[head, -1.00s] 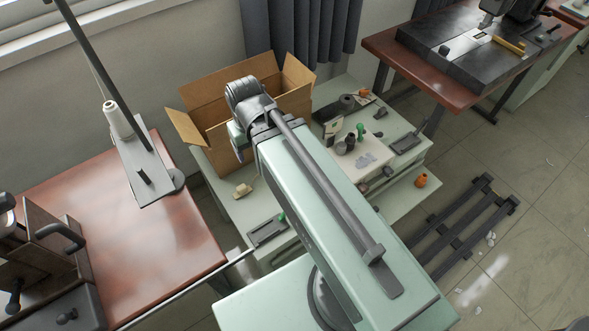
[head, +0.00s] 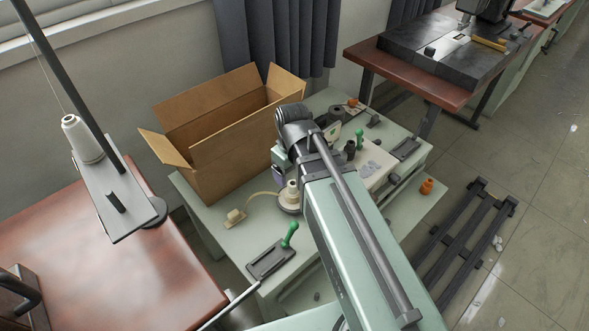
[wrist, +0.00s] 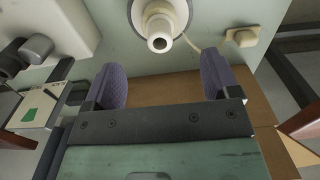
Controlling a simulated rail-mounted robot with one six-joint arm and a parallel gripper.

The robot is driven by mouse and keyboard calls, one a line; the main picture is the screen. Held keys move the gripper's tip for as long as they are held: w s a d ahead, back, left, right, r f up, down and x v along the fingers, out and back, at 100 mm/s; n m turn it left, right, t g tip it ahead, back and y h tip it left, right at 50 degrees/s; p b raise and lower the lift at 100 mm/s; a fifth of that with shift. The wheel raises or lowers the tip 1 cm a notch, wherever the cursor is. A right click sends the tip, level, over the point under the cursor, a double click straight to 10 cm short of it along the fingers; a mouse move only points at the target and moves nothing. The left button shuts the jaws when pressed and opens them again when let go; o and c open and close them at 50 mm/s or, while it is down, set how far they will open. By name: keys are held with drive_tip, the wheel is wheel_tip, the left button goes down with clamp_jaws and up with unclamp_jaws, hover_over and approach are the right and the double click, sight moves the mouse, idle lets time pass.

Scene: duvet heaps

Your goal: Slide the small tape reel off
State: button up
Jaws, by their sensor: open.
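My gripper (wrist: 163,75) is open in the wrist view, its two purple-grey pads wide apart with nothing between them. Dark grey rolls (head: 335,112) lie farther back. I cannot tell for certain which piece is the small tape reel.
An open cardboard box (head: 225,130) stands left of my arm. A plate with a green-knobbed lever (head: 289,234) is at the bench's front. A white board (head: 374,165) with small parts lies to the right.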

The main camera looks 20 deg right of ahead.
sight(293, 189)
wheel_tip(293, 189, down, 9)
drive_tip(key=b, duration=0.7)
drive_tip(key=shift+r, duration=0.35)
drive_tip(key=shift+c, duration=0.2)
drive_tip(key=c, duration=1)
